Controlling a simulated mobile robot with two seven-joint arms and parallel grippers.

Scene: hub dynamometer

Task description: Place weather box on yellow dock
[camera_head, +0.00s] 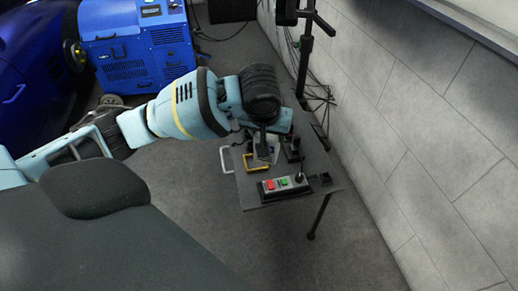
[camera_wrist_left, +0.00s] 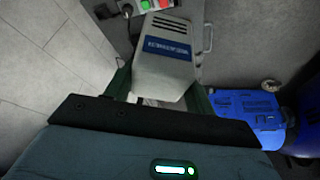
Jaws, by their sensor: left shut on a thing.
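The weather box (camera_wrist_left: 168,48) is a pale grey case with slots and a blue label; it fills the upper middle of the left wrist view. My left gripper (camera_head: 264,146) is shut on it, one finger on each side. In the head view the box (camera_head: 268,158) is a small pale patch below the gripper, mostly hidden. The yellow dock (camera_head: 254,168) shows as a yellow bracket on the small grey table, close in front of the box. I cannot tell whether the box touches the table. My right gripper is not in view.
The grey table (camera_head: 246,190) carries a button box (camera_head: 284,188) with red and green buttons, a white bracket (camera_head: 223,160) at its left edge and a dark device (camera_head: 292,150). A tiled wall (camera_head: 430,130) stands close on the right. A blue machine (camera_head: 140,50) stands behind left.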

